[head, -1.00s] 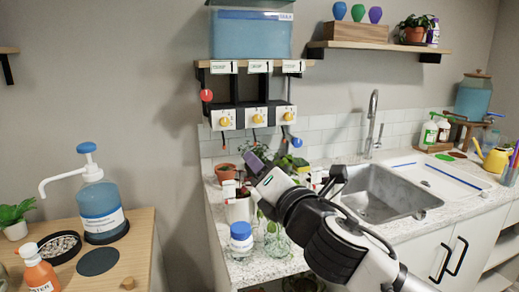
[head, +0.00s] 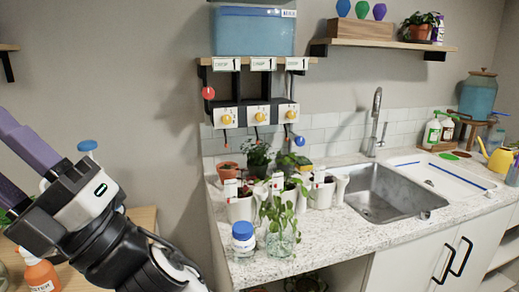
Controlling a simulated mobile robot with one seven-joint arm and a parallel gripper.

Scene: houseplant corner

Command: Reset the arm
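My gripper (head: 10,158) is at the left edge of the head view, raised in front of the wooden side table. Its two purple fingers point up and left and stand apart, with nothing seen between them. The fingertips run to the picture's edge. My wrist and arm hide most of the side table and the large pump bottle, whose blue top (head: 87,146) shows behind.
Potted plants (head: 257,155), a glass jar with a cutting (head: 282,235) and a blue-lidded white jar (head: 243,238) stand on the counter (head: 340,240) left of the sink (head: 385,190). An orange bottle (head: 40,275) is at lower left. The wall above my arm is clear.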

